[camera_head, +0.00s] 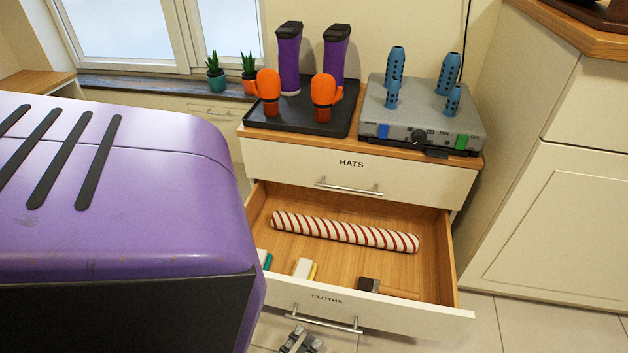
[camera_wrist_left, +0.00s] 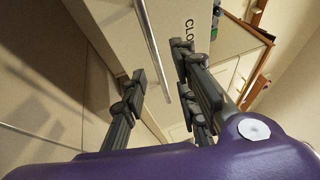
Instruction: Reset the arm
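My left gripper (camera_head: 302,340) shows at the bottom edge of the head view, just below the handle (camera_head: 322,321) of the open drawer labelled CLOTHS (camera_head: 415,313). In the left wrist view the two fingers of my left gripper (camera_wrist_left: 160,63) are spread apart. The drawer handle (camera_wrist_left: 149,35) runs through the space between them, as seen from the wrist. I see no grip on it; whether a finger touches it I cannot tell. My right gripper is not in view.
The open drawer holds a red-striped roll (camera_head: 344,232), a dark-headed brush-like item (camera_head: 369,285) and small items. Above is the shut HATS drawer (camera_head: 400,184). On top stand a black tray (camera_head: 262,119) and a grey device (camera_head: 413,125). A cabinet (camera_head: 560,220) stands at the right.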

